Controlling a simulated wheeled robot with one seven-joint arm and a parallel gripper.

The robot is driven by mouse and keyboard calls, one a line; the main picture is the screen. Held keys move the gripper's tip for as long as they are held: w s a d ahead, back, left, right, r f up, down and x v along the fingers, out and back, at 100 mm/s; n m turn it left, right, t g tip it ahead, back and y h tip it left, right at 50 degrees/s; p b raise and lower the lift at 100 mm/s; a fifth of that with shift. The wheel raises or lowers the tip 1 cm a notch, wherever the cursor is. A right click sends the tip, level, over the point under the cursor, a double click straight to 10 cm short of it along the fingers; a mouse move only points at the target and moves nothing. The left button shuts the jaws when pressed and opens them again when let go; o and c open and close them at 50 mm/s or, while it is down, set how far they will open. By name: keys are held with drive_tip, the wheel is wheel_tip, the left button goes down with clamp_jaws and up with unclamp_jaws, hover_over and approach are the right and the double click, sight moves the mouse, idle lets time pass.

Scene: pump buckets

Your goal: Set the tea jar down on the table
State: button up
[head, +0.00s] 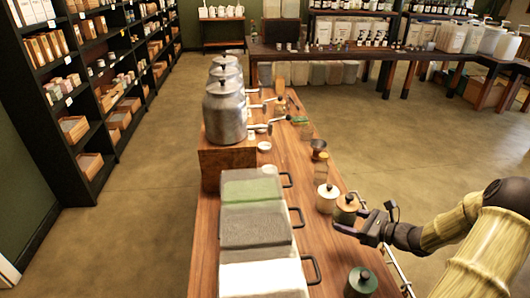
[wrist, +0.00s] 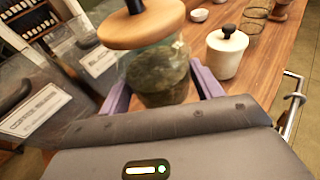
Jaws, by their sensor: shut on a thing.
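The tea jar (wrist: 158,68) is clear glass with dark leaves inside and a wooden lid with a black knob. In the wrist view it stands between the two purple-grey fingers of my gripper (wrist: 164,86), which is shut on it. In the head view the tea jar (head: 346,208) is at the right side of the long wooden table (head: 205,245), with my gripper (head: 358,222) reaching in from the right. The jar looks about upright. Its base is hidden, so I cannot tell whether it touches the table.
A white jar with a black knob (head: 327,198) stands just beyond the tea jar. A dark green jar (head: 361,284) stands nearer, at the right edge. Lidded bins with black handles (head: 255,228) line the left. Metal urns (head: 224,115) stand farther back. A metal rail (head: 397,272) runs along the right edge.

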drive_tip(key=shift+s+r, duration=0.1)
drive_tip(key=shift+s, duration=0.05)
hover_over(341, 248)
drive_tip(key=shift+f, duration=2.95)
drive_tip(key=shift+f+p, duration=0.3)
drive_tip(key=shift+f, duration=1.8)
drive_tip(key=shift+f, duration=0.1)
drive_tip(key=o, duration=1.1)
